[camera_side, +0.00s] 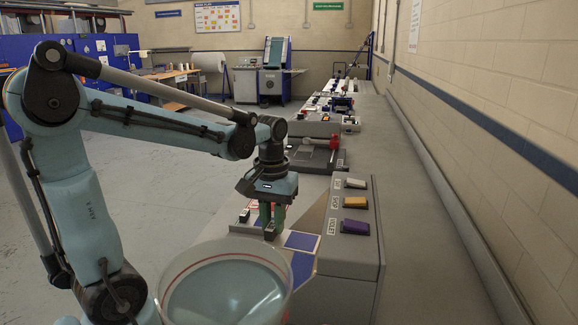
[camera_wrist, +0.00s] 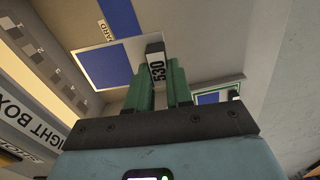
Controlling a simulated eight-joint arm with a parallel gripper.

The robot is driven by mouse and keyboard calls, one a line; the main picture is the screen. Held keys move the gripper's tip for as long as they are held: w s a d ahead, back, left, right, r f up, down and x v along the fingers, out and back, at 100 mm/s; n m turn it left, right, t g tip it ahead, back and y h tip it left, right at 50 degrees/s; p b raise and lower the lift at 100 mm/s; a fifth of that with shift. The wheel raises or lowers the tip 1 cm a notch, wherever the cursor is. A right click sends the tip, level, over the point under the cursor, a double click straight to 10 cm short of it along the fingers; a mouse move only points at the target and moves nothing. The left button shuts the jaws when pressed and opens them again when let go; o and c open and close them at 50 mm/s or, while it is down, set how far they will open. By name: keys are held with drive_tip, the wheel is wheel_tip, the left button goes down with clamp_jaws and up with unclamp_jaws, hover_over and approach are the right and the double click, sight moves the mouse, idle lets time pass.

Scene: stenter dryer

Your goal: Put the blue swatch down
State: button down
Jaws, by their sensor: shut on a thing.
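My gripper (camera_side: 270,222) has green fingers and is shut on a small dark block with a white label reading 530 (camera_wrist: 156,64). The block (camera_side: 270,233) is just above the sloped left part of the grey console. In the wrist view a blue square on a white-edged card (camera_wrist: 102,66) lies left of the fingers, its corner close to the block. I cannot tell whether card and block are joined. In the side view a blue square (camera_side: 301,241) shows right of the fingertips.
White (camera_side: 356,183), yellow (camera_side: 355,202) and purple (camera_side: 355,227) blocks sit on the console's right side (camera_side: 364,212). A second small dark block (camera_side: 244,215) stands left of the fingers. A large round tub (camera_side: 226,292) is close in front. A wall runs along the right.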

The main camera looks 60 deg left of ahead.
drive_tip(key=a+f, duration=0.2)
drive_tip(key=a, duration=0.2)
drive_tip(key=a+f, duration=0.2)
drive_tip(key=a, duration=0.1)
drive_tip(key=a+f, duration=0.3)
drive_tip(key=a, duration=0.1)
drive_tip(key=shift+s+a, duration=0.35)
drive_tip(key=shift+s, duration=0.05)
drive_tip(key=shift+f, duration=1.8)
drive_tip(key=shift+f, duration=0.1)
drive_tip(key=c, duration=1)
unclamp_jaws()
